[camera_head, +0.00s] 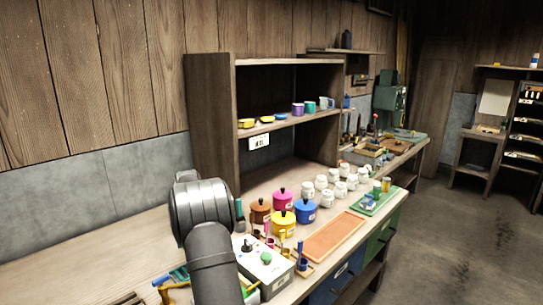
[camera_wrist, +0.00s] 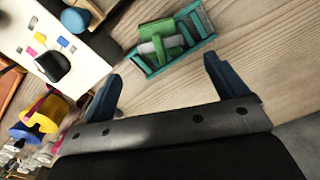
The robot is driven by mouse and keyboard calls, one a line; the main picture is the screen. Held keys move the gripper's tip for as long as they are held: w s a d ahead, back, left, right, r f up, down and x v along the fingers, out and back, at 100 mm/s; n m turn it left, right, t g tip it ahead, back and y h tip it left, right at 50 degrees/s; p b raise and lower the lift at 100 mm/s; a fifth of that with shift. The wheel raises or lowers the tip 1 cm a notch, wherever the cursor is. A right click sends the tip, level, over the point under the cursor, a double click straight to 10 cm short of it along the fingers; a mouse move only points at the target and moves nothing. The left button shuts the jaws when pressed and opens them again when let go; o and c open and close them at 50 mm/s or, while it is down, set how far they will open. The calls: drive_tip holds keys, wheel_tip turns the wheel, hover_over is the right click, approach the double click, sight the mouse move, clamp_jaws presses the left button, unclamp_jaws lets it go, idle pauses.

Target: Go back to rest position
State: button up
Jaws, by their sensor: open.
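My gripper (camera_wrist: 162,92) shows in the wrist view with its two dark blue fingers spread wide and nothing between them. A teal and green frame-like object (camera_wrist: 170,42) lies on the wooden bench top just beyond the fingertips, apart from them. In the head view my grey arm rises at the front of the bench. It hides part of the bench, and my gripper cannot be made out there.
A white box with a dark knob and a green button (camera_head: 264,268) stands right of my arm. Coloured pots (camera_head: 284,222), white jars (camera_head: 327,197) and an orange tray (camera_head: 335,236) cover the bench to the right. A wooden shelf (camera_head: 212,120) stands behind. The bench's left part is clear.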

drive_tip(key=shift+m, duration=0.3)
drive_tip(key=d, duration=0.5)
drive_tip(key=s+d, duration=0.1)
drive_tip(key=d, duration=0.4)
drive_tip(key=s+d+r, duration=0.1)
drive_tip(key=d, duration=0.4)
drive_tip(key=shift+s+d, duration=0.2)
drive_tip(key=shift+s, duration=0.05)
drive_tip(key=d, duration=0.2)
drive_tip(key=s+d, duration=0.1)
drive_tip(key=d, duration=0.1)
drive_tip(key=s+d, duration=0.1)
drive_tip(key=d, duration=0.1)
drive_tip(key=shift+s+r, duration=0.15)
drive_tip(key=shift+s, duration=0.1)
drive_tip(key=shift+m, duration=0.3)
drive_tip(key=s+d, duration=0.1)
drive_tip(key=d, duration=0.1)
drive_tip(key=s+d+f, duration=0.1)
drive_tip(key=s+d, duration=0.1)
drive_tip(key=shift+f, duration=0.1)
drive_tip(key=s+a+f, duration=0.1)
drive_tip(key=s+a, duration=0.1)
drive_tip(key=a, duration=0.4)
drive_tip(key=s+a+f, duration=0.2)
drive_tip(key=s+a, duration=0.1)
drive_tip(key=a, duration=0.3)
drive_tip(key=shift+s+f, duration=0.3)
drive_tip(key=shift+s, duration=0.05)
